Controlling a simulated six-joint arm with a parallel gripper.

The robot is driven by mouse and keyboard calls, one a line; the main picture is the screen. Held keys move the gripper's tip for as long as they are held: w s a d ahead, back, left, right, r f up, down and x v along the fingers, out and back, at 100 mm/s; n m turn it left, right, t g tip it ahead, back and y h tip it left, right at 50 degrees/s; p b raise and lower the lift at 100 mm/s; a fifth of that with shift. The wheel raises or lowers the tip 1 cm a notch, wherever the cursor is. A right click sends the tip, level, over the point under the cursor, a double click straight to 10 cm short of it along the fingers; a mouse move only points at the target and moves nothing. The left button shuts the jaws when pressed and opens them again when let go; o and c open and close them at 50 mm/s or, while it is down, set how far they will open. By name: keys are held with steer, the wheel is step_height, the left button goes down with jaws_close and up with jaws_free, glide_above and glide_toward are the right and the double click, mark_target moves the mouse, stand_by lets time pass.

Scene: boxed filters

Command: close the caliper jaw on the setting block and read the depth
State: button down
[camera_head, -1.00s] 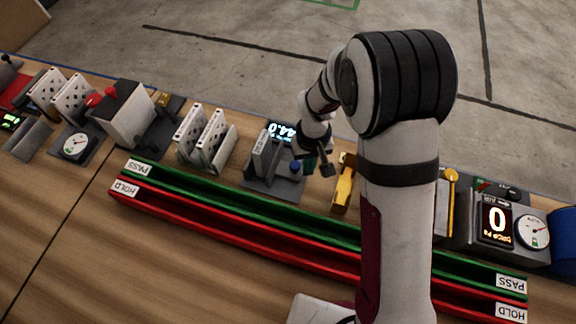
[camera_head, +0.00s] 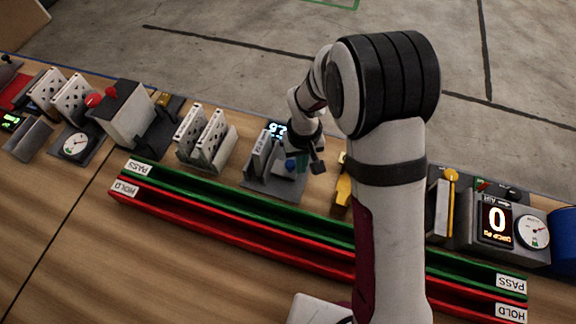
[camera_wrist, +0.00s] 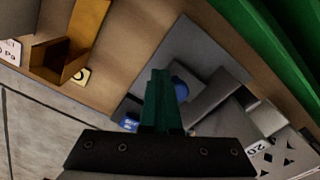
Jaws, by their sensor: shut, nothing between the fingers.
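The caliper gauge has a dark grey base plate (camera_head: 270,190), a light upright block (camera_head: 262,152) at its left and a blue knob (camera_head: 290,165) at its right. Its lit display (camera_head: 277,130) is partly hidden behind my arm, so I cannot read the full figure. My gripper (camera_head: 303,166) is shut and empty, low over the plate's right side, close beside the knob. In the wrist view the green fingers (camera_wrist: 160,88) are together, with the blue knob (camera_wrist: 180,90) right beside them. I cannot tell whether they touch.
A green PASS rail (camera_head: 200,187) and a red HOLD rail (camera_head: 200,210) run along the front. White perforated filters (camera_head: 208,138) stand left of the gauge. A yellow part (camera_head: 343,190) is close on the right, partly behind my arm. A dial unit (camera_head: 505,225) stands farther right.

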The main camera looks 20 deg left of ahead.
steer(key=shift+a, duration=0.85)
stand_by(0.5)
steer(key=shift+d, duration=0.1)
steer(key=shift+d, duration=0.5)
steer(key=shift+r, duration=0.1)
step_height(320, 180, up, 7)
steer(key=shift+d, duration=0.1)
stand_by(0.4)
